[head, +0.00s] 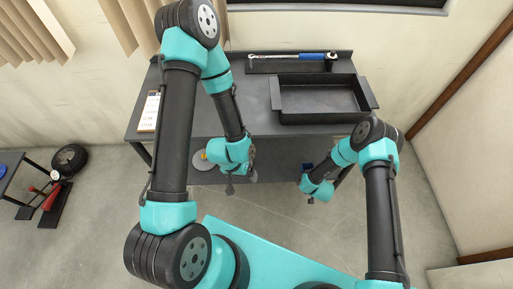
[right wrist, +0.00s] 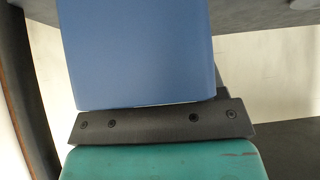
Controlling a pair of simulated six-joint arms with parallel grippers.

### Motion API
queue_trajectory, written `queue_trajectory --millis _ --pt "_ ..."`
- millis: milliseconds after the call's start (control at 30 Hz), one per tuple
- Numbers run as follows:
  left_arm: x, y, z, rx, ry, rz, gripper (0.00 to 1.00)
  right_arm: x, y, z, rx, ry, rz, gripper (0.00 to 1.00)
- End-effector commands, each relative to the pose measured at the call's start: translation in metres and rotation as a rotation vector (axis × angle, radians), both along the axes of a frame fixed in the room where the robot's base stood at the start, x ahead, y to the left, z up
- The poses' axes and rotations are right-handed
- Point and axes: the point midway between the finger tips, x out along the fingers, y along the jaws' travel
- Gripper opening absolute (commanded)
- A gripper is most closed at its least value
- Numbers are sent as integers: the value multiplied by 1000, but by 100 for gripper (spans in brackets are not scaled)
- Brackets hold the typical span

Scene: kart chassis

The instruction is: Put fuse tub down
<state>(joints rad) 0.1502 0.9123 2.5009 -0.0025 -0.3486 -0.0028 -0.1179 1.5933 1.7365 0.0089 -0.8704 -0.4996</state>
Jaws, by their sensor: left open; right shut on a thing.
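The fuse tub, seen as a plain blue block, fills the upper middle of the right wrist view (right wrist: 138,50). A dark screwed jaw bar of my right gripper (right wrist: 160,123) lies across its near end, and the gripper is shut on it. In the head view, a small blue patch of the tub (head: 308,167) shows beside my right wrist, at the bench's front edge. The arm hides most of it. My left gripper (head: 231,186) is open in front of the bench, and its jaws are small and hard to make out.
A dark workbench (head: 270,92) carries an empty-looking black tray (head: 322,105), a blue-handled wrench (head: 300,57) in a rack behind it, and a clipboard (head: 149,111) at left. A grey disc with yellow (head: 202,161) shows beside my left wrist. A tyre (head: 70,158) lies far left.

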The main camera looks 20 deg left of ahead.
Motion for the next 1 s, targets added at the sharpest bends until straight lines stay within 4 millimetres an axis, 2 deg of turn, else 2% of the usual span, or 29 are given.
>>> queue_trajectory --millis 33,200,300,400,533,833,1000 --pt "0 0 0 0 0 0 89 -7 28 -1 -1 0 105 37" --pt "0 0 0 0 0 0 89 -35 107 -3 -2 0 450 37" --pt "0 0 0 0 0 0 89 -51 138 -5 -2 1 602 37" --pt "0 0 0 0 0 0 89 -62 156 -6 -2 1 699 37" --pt "0 0 0 0 0 0 89 -67 166 -6 -1 0 750 37" --pt "0 0 0 0 0 0 89 -67 166 -6 -1 0 752 37" --pt "0 0 0 0 0 0 89 -56 169 -8 0 0 750 37"
